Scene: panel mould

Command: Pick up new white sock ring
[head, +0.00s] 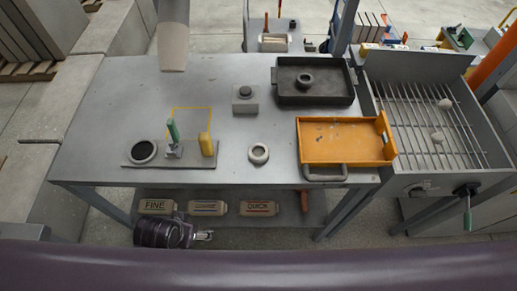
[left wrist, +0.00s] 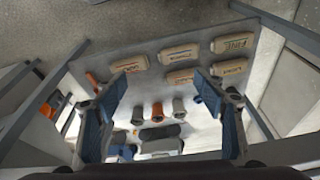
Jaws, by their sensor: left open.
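A pale, off-white ring (head: 258,162) lies flat on the grey metal table (head: 225,125), near its front edge and left of the orange tray. A second, darker grey ring (head: 305,85) lies in the black tray. My left gripper (left wrist: 160,80) is open and empty in the left wrist view, its two blue-grey fingers spread wide. That view faces the shelf under the table, and neither ring shows in it. My right gripper is not in view.
A board (head: 190,162) with a black ring, a green-handled tool and a yellow piece lies at the table's left. The black tray (head: 346,96) and orange tray (head: 340,153) stand right. Several labelled bags (head: 258,208) lie on the shelf. A barred bin (head: 475,160) adjoins the table.

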